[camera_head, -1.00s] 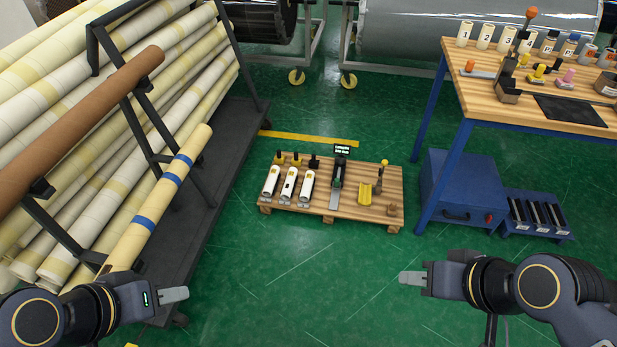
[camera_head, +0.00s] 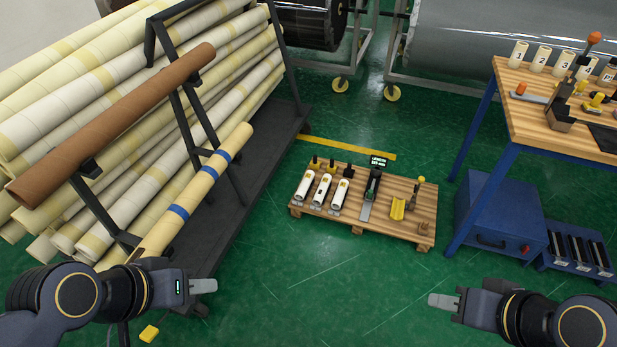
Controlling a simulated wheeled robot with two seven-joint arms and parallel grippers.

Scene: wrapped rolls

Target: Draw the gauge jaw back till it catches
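The small device with a dark display (camera_head: 378,162) and a dark upright body (camera_head: 373,184) over a grey strip (camera_head: 366,210) stands on the wooden pallet (camera_head: 405,228); it looks like a length gauge. Its jaw is too small to make out, so I cannot tell where it sits or whether it is caught. My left gripper (camera_head: 203,286) is over the floor at lower left, empty, well short of the pallet. My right gripper (camera_head: 443,301) is over the floor at lower right, also empty and apart from the pallet. The fingers of both show side-on, so their gap is unclear.
White rolls (camera_head: 323,190) and a yellow trough (camera_head: 398,208) share the pallet. A rack of long rolls (camera_head: 150,120) fills the left. A workbench (camera_head: 545,130) with a blue cabinet (camera_head: 500,222) stands right. A yellow block (camera_head: 149,333) lies near my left arm. Green floor before the pallet is clear.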

